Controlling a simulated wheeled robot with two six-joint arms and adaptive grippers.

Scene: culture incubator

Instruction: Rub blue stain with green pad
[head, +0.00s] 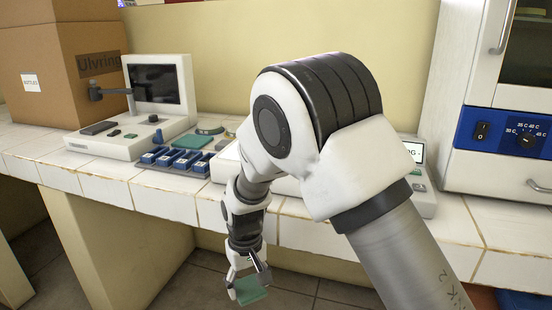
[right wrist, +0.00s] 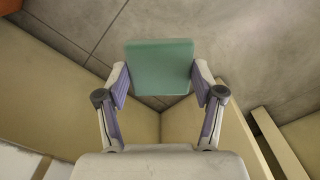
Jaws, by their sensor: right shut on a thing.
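My right gripper (head: 243,278) is shut on the green pad (head: 252,291) and holds it in the air in front of the counter, below its top edge. In the right wrist view the green pad (right wrist: 160,66) sits between both fingertips (right wrist: 160,85), flat side toward the camera, with the floor beyond it. The blue stain cannot be made out in either view; my right arm covers part of the counter. My left gripper is not in view.
The white tiled counter (head: 105,190) holds a cardboard box (head: 40,65), a white device with a dark screen (head: 157,84), and a rack with blue items (head: 172,160). A white-and-blue incubator (head: 500,128) stands at the right. Open floor lies below.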

